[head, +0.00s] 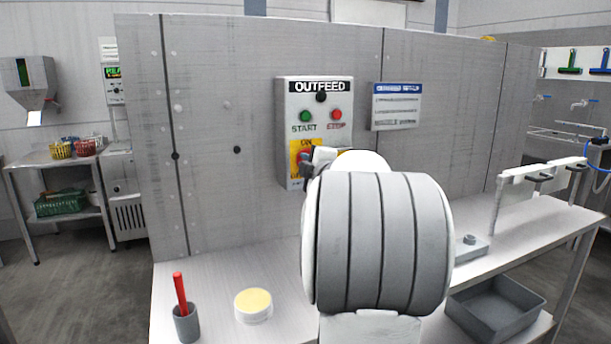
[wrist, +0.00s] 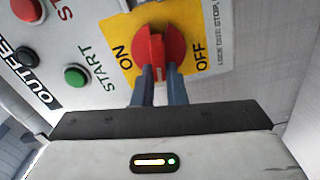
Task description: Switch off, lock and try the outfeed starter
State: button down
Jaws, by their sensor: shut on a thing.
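The outfeed starter (head: 314,98) is a light grey box on the panel, with a green START button (head: 306,116), a red stop button (head: 337,115) and a black button above. Its red rotary switch (wrist: 174,47) sits on a yellow plate (wrist: 215,20) marked ON and OFF. My gripper (wrist: 160,72) is shut on the switch's red handle, which stands upright in the wrist view, between the ON and OFF words. In the head view my arm hides part of the switch and the plate's lower right. I make out no padlock in either view.
A grey cup (head: 186,324) with a red stick and a round tub (head: 253,307) with a yellow top stand on the bench's left. A small grey block (head: 470,247) and a white rack (head: 520,190) with dark pieces are at right. A grey bin (head: 520,308) sits below.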

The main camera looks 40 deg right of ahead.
jog(key=shift+f+n+b, duration=0.2)
jog(key=shift+n+b, duration=0.8)
jog(key=shift+n, duration=0.2)
jog(key=c, duration=1.5)
grip_release()
jog(key=v, duration=0.7)
jog(key=shift+s+a, duration=0.1)
jog(key=shift+s, duration=0.25)
